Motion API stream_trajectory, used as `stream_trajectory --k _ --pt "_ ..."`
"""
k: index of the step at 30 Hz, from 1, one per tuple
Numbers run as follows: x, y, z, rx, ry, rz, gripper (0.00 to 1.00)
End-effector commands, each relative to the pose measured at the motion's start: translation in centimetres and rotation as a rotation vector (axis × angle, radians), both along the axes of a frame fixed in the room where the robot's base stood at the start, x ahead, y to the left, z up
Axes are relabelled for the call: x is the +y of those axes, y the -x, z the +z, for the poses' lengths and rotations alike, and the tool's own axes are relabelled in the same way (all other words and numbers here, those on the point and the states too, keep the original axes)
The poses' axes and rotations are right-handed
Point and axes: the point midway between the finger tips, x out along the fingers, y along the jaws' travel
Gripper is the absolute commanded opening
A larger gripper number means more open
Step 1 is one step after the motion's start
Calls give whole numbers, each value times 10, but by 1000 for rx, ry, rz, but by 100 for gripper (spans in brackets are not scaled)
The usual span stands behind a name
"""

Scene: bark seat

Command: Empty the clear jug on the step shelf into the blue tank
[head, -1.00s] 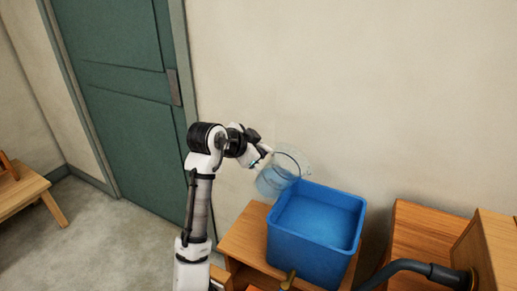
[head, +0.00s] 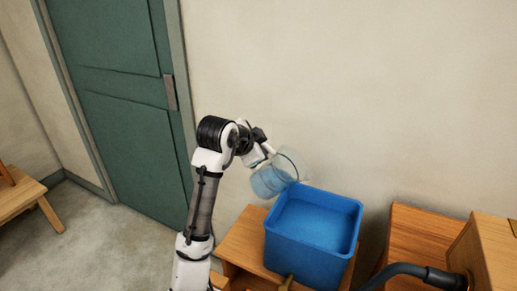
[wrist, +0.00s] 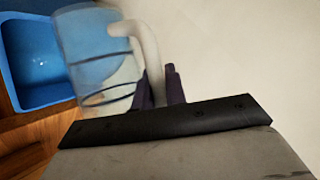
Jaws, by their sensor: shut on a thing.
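The clear jug (head: 280,174) is in the air at the back left of the blue tank (head: 312,228), tilted toward it, with bluish water inside. My gripper (head: 268,152) is shut on the jug's handle. In the wrist view the jug (wrist: 98,60) and its pale handle show in front of my gripper's dark fingers (wrist: 162,88). The blue tank (wrist: 35,98) shows behind the jug at the left. It holds blue water. I see no stream falling from the jug.
The tank stands on a wooden step shelf (head: 240,240). A dark hose (head: 400,270) and wooden boxes (head: 420,238) are to its right. A green door (head: 120,110) and a wooden bench (head: 20,198) are at the left. The wall behind is bare.

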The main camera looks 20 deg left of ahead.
Motion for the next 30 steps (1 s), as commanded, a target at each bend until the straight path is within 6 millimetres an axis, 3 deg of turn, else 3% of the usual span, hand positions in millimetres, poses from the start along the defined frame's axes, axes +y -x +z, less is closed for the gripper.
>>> stream_trajectory --k 30 --pt "-14 3 26 -13 -178 0 0"
